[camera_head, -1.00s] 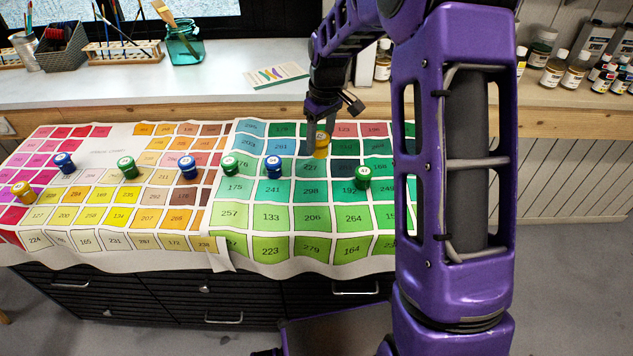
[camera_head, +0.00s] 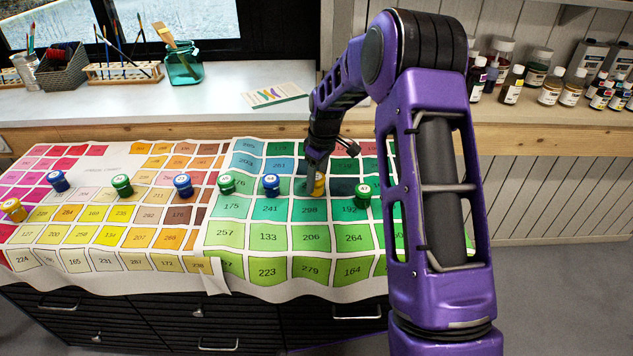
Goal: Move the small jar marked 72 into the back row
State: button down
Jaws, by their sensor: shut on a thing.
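My gripper (camera_head: 316,170) is shut on a small jar with a yellow body (camera_head: 319,185). The gripper partly covers it, and its number cannot be read. The jar is at or just above the green part of the colour chart (camera_head: 318,285), between a blue jar (camera_head: 270,184) on its left and a green jar (camera_head: 363,195) on its right. I cannot tell whether it touches the cloth. More small jars stand to the left: green (camera_head: 227,183), blue (camera_head: 183,185), green (camera_head: 122,185), blue (camera_head: 57,181) and yellow (camera_head: 14,209).
Behind the chart is a pale shelf (camera_head: 200,110) with a wooden edge. A teal glass jar (camera_head: 183,68), brush rack (camera_head: 125,72) and basket (camera_head: 62,68) stand there. Paint bottles (camera_head: 550,90) stand at right. My arm hides the chart's right part.

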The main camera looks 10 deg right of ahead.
aim_at(321, 179)
jog(key=shift+f, duration=0.25)
jog(key=shift+c, duration=1.1)
grip_release()
notch_tip(321, 179, up, 12)
jog(key=s+d+p, duration=0.1)
jog(key=p, duration=0.1)
jog(key=shift+r, duration=0.1)
